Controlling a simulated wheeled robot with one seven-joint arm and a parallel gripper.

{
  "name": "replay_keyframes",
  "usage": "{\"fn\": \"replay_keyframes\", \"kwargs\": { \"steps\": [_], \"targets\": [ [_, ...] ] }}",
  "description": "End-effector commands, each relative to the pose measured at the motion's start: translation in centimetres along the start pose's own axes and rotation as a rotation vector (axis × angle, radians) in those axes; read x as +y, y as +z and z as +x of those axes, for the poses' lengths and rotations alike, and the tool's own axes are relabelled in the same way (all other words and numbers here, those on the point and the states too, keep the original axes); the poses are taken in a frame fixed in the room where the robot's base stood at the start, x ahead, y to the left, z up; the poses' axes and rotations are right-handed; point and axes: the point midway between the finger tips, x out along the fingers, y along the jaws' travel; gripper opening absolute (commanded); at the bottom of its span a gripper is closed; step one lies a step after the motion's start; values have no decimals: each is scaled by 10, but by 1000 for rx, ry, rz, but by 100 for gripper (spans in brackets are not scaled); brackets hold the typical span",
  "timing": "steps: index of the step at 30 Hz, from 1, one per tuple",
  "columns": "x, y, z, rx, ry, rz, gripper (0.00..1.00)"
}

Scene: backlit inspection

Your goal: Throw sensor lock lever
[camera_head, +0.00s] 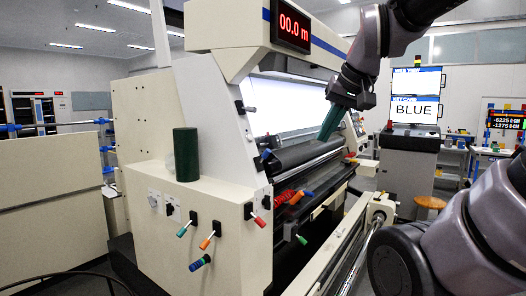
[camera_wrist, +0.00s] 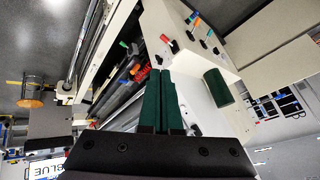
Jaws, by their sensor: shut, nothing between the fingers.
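Several coloured-handled levers are on the cream inspection machine (camera_head: 140,120); I cannot tell which is the sensor lock lever. A green (camera_head: 185,228), an orange (camera_head: 208,240) and a blue lever (camera_head: 200,262) are on the front panel. A red-handled lever (camera_head: 258,220) is at the panel's right edge, and a green-handled one (camera_head: 302,239) is low on the machine's side. My gripper (camera_head: 325,136) is shut and empty, its dark green fingers pointing down over the roller area, apart from these levers. Its fingers also show in the wrist view (camera_wrist: 160,72).
A dark green cylinder (camera_head: 186,154) stands on the machine's front ledge. The lit inspection screen (camera_head: 285,103) is behind my gripper. A monitor (camera_head: 416,110) reads BLUE. Red and orange parts (camera_head: 288,197) lie by the rollers. An orange stool (camera_head: 430,202) is at right.

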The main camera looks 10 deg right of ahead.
Motion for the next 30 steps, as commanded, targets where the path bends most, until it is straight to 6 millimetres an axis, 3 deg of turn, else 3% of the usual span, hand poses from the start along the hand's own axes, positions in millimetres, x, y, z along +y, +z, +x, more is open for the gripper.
{"fn": "replay_keyframes", "kwargs": {
  "steps": [8,14,18,24,30],
  "targets": [
    [-50,-128,29,-59,-5,-436,0],
    [-84,-211,79,-98,-28,-770,0],
    [-104,-260,128,-122,-53,-1001,0],
    [-126,-311,206,-148,-96,-1308,0],
    [-136,-334,259,-157,-127,-1500,0]
  ]
}}
